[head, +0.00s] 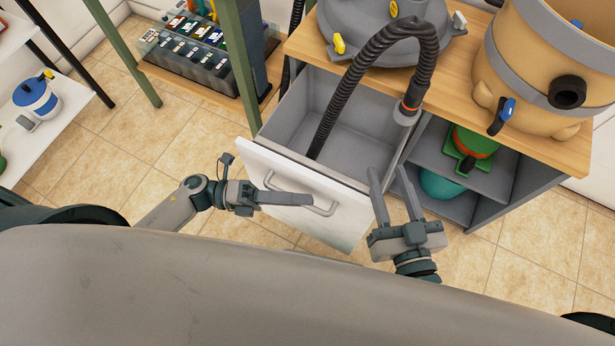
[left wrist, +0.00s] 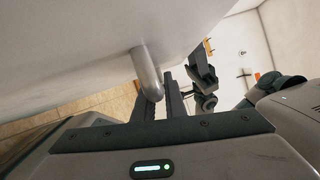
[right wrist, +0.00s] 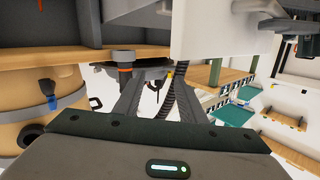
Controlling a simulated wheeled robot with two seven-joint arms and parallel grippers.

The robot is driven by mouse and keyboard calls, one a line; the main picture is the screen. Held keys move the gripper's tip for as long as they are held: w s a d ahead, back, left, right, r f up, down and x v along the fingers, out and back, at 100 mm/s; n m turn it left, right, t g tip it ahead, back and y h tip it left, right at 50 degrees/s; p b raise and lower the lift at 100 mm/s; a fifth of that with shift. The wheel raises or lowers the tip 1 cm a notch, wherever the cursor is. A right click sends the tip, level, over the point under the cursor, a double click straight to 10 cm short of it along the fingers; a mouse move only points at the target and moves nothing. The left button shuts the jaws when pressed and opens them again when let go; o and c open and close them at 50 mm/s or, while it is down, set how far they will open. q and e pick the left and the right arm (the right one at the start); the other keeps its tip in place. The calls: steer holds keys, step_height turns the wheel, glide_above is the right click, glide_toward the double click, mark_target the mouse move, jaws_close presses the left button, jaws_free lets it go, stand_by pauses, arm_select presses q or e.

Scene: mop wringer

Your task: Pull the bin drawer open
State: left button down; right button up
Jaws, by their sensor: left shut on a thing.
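The bin drawer (head: 335,150) is a grey open box with a white front (head: 345,222), and it stands pulled out from under the wooden counter. A metal bar handle (head: 322,208) is on its front. My left gripper (head: 308,199) is at the handle and shut on it; the handle also shows close to its fingers in the left wrist view (left wrist: 148,72). My right gripper (head: 395,182) is open and empty, just right of the drawer front's right end. In the right wrist view its fingers (right wrist: 157,85) are spread with nothing between them.
A tan vacuum drum (head: 540,65) stands on the counter. Green and teal things (head: 443,184) sit on shelves right of the drawer. A green-legged rack (head: 240,75) stands left. Tiled floor (head: 130,190) is clear.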

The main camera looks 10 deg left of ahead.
arm_select(q)
steer(key=shift+s+a, duration=0.15)
steer(key=shift+s, duration=0.55)
arm_select(e)
steer(key=shift+d+f, duration=0.1)
steer(key=shift+f, duration=0.35)
arm_select(q)
steer(key=c, duration=1.8)
jaws_free()
steer(key=shift+a, duration=0.1)
